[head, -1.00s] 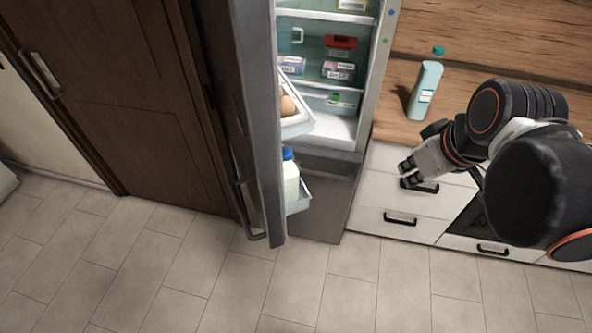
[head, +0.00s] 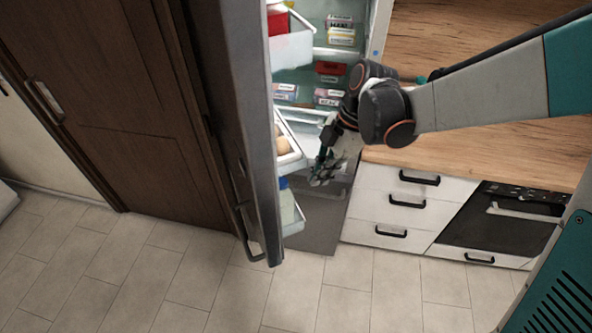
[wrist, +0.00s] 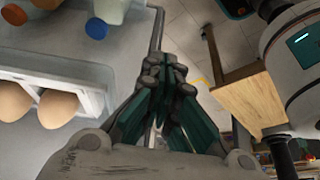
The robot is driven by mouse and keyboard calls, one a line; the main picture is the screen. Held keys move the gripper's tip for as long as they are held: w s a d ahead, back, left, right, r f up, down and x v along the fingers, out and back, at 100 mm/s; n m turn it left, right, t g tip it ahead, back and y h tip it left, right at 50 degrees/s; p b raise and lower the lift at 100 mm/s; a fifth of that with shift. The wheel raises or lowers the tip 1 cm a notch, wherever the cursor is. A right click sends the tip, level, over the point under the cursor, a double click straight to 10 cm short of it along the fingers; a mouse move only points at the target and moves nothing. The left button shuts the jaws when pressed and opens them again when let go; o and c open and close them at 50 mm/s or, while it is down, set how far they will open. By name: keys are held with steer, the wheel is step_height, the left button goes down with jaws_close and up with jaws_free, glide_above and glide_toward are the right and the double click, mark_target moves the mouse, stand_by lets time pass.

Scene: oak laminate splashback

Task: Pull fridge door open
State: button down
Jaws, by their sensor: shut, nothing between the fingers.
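The fridge door (head: 240,130) stands wide open in the head view, swung to the left and seen nearly edge-on. Its handle (head: 243,228) is a grey bar on the outer face, at the lower left. The fridge interior (head: 318,60) is exposed, with shelves of boxes. My gripper (head: 321,177) is in front of the lower fridge opening, right of the door's inner bins, apart from the handle. In the wrist view my gripper (wrist: 168,85) shows its fingers together, with nothing held. The door's inner side with its bin fills the left of that view.
Eggs (wrist: 38,105) sit in a door bin (head: 287,150), and a blue-capped bottle (head: 286,200) stands in the lower bin. A wooden counter (head: 470,155) with white drawers (head: 395,210) and an oven (head: 500,218) lies right. The tiled floor (head: 330,295) in front is clear.

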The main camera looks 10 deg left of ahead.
steer(key=s+a+f, duration=0.4)
steer(key=a+f, duration=0.2)
steer(key=f, duration=0.3)
steer(key=shift+a+f, duration=0.2)
steer(key=shift+a, duration=0.15)
